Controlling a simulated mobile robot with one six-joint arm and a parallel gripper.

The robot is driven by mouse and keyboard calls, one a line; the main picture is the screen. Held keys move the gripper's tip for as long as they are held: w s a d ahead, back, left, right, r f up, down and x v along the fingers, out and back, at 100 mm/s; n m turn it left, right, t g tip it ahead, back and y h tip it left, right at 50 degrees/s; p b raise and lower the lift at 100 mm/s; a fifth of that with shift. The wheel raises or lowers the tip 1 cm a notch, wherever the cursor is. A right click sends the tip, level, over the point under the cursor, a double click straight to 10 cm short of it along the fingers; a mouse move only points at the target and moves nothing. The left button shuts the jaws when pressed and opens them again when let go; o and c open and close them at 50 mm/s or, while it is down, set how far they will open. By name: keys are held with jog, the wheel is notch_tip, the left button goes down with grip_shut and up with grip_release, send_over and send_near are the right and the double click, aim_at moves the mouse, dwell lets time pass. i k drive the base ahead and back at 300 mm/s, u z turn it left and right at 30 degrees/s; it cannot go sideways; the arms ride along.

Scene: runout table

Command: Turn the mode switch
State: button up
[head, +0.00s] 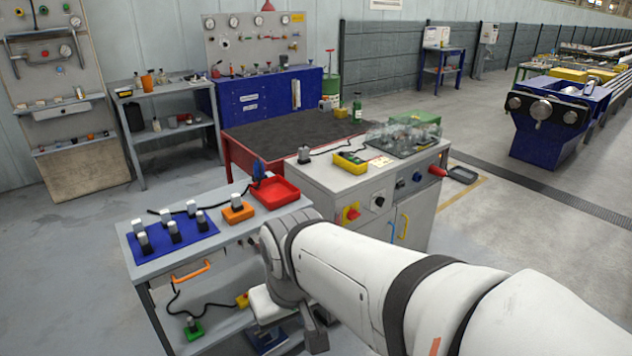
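A grey cabinet (320,190) with controls on its front face stands right of the middle. A black rotary knob (379,201) on a white plate is on that face. A red knob on a yellow plate (351,213) is to its left, and small blue and black knobs (401,183) are to its right. I cannot tell which control is the mode switch or read its setting. My white arm reaches in from the lower right, and its wrist is left of and below these controls. My gripper (317,338) seems to be at the arm's lower end, its fingers not clearly seen.
A grey cart (155,265) with a blue mat, an orange block and a red tray (275,193) stands left of the cabinet. A yellow handle (404,226) is below the knobs. A red-sided bench (245,155) stands behind. The floor to the right is open.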

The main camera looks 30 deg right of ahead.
aim_at(381, 200)
jog(key=z, duration=1.15)
jog(key=k, duration=0.45)
jog(key=z, duration=0.6)
jog(key=i, duration=2.05)
jog(key=u, duration=0.8)
jog(key=k, duration=0.75)
jog(key=u, duration=0.3)
jog(key=i, duration=0.35)
jog(key=z, duration=0.15)
